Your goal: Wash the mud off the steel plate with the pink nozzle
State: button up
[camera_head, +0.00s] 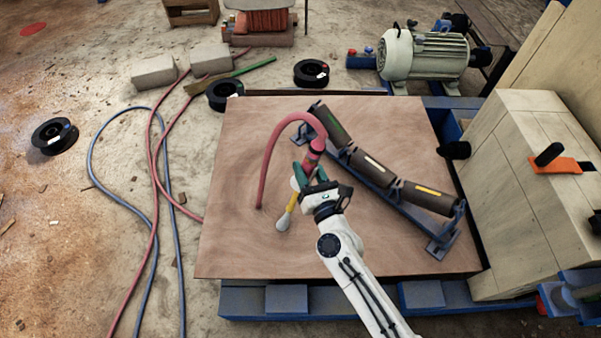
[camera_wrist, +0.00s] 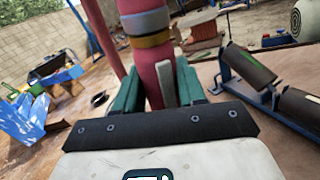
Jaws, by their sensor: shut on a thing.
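My gripper (camera_head: 308,174) is shut on the pink nozzle (camera_head: 315,150) above the table top. In the wrist view the pink nozzle (camera_wrist: 150,50), with grey and yellow bands, stands between the green fingers. Its pink hose (camera_head: 268,150) arcs up and left, then down to the brown top. I see no bare steel plate for certain. The large flat brown panel (camera_head: 235,240) under my gripper has swirly streaks, and I cannot tell whether they are mud or grain. I see no water.
A blue frame with dark rollers (camera_head: 370,165) lies right of my gripper. A yellow-handled tool with a grey end (camera_head: 283,222) lies near it. Hoses (camera_head: 152,200) and black spools (camera_head: 55,136) lie on the floor at left. A pale motor (camera_head: 425,55) stands behind. The panel's left front is clear.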

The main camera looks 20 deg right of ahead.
jog(key=w+b, duration=0.1)
jog(key=w+f+b, duration=0.1)
jog(key=shift+w+a+f+m, duration=0.15)
jog(key=shift+w+f+m, duration=0.05)
jog(key=shift+w+m, duration=0.15)
jog(key=shift+s+a+p, duration=1.3)
jog(key=shift+s+a, duration=0.5)
jog(key=shift+s, duration=2.2)
jog(key=shift+w+a+p, duration=1.15)
jog(key=shift+w+a, duration=0.7)
jog(key=shift+a, duration=2.8)
jog(key=w+d+b, duration=0.3)
jog(key=w+b, duration=0.1)
jog(key=w, duration=0.5)
jog(key=shift+d, duration=0.15)
jog(key=shift+r, duration=0.1)
